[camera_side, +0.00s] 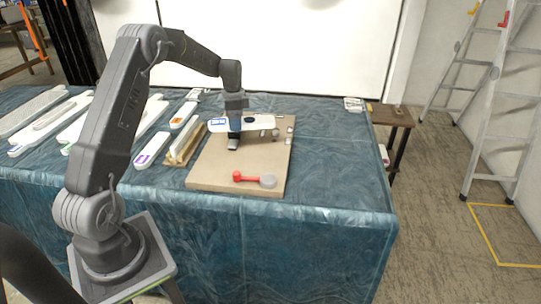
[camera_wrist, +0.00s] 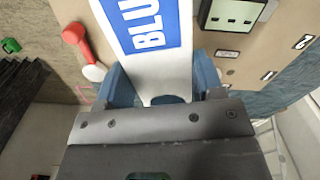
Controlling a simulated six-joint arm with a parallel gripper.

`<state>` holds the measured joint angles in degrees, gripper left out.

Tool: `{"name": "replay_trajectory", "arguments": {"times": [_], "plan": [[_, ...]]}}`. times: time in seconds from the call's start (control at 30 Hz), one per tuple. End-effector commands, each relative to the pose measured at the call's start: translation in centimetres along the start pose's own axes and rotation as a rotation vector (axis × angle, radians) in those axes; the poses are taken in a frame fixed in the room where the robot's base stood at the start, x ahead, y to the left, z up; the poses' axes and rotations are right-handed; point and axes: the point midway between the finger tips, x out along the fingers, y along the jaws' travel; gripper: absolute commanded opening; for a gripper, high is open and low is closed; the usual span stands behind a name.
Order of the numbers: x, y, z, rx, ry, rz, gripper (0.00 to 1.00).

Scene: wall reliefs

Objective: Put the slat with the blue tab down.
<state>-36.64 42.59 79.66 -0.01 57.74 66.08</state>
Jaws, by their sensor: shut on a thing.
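The white slat with the blue tab (camera_side: 258,123) is held above the tan board (camera_side: 215,177) in the side view, its blue tab toward the left. In the wrist view the slat (camera_wrist: 172,71) runs up between the fingers, and its blue tab (camera_wrist: 150,25) shows the letters "BLU". My gripper (camera_wrist: 160,75) is shut on the slat, one blue finger on each side. In the side view my gripper (camera_side: 234,138) is over the back half of the board. The slat's underside is hidden, so I cannot tell whether it touches anything below.
A red handle (camera_side: 243,178) with a grey disc (camera_side: 268,181) lies on the board's front. A wooden rack (camera_side: 185,146) stands at the board's left. Slats with purple (camera_side: 150,152) and orange (camera_side: 184,114) tabs and several others lie further left. Bare table cloth (camera_side: 335,150) is at right.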

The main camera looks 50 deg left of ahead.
Motion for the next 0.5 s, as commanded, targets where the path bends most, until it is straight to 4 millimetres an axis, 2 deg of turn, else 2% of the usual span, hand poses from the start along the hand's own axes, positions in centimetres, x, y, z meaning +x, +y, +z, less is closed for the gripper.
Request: {"name": "replay_trajectory", "arguments": {"times": [0.5], "plan": [[-0.10, -0.88, -0.24, 1.025, 0.000, -0.001, 0.34]]}}
